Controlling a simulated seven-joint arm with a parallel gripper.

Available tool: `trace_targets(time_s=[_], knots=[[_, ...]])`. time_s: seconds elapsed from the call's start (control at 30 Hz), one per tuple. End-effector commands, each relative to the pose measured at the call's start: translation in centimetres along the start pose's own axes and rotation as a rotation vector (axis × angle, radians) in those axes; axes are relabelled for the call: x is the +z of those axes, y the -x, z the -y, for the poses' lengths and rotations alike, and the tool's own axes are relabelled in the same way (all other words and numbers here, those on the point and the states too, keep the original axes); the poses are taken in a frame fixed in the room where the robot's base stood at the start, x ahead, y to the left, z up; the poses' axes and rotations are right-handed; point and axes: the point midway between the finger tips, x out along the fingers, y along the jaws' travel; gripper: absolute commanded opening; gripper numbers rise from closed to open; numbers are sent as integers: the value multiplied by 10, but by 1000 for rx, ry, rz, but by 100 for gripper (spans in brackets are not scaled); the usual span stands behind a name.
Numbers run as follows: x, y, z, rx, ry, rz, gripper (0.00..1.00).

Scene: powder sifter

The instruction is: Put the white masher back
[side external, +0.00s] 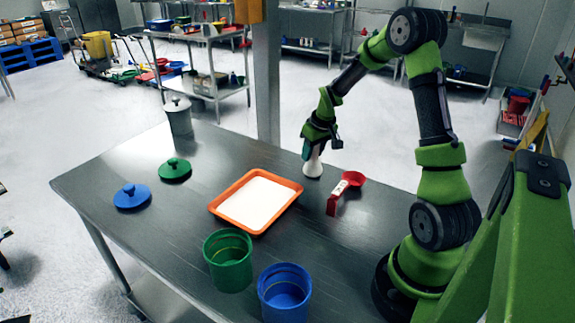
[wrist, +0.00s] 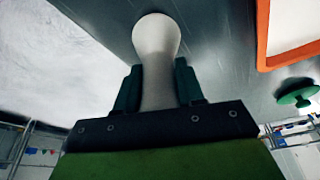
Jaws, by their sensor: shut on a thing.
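The white masher (side external: 313,164) stands upright at the far edge of the metal table, right of the orange tray. Its wide base appears to touch the table top or be very close to it. My gripper (side external: 316,146) is above it, shut on its upper part. In the wrist view, the masher (wrist: 156,50) lies between the two dark fingers of my gripper (wrist: 158,88), with its rounded wide end pointing away from the gripper. The masher's gripped end is partly hidden by the gripper.
The orange tray (side external: 214,206) holds white powder. A red scoop or sifter (side external: 352,180) lies just right of the masher. Green (side external: 228,262) and blue (side external: 285,290) containers stand in front; green (side external: 175,170) and blue (side external: 132,197) lids lie left. A grey canister (side external: 179,118) stands far left.

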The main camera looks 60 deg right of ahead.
Motion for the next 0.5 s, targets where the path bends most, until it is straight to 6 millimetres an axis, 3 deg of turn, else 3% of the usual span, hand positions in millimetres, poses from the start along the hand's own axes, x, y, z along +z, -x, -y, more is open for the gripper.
trace_targets(time_s=[0.33,0.37,0.5], knots=[[0,-3,0,0,0,-1,0],[1,-4,0,0,0,0,39],[1,-3,0,0,0,0,61]])
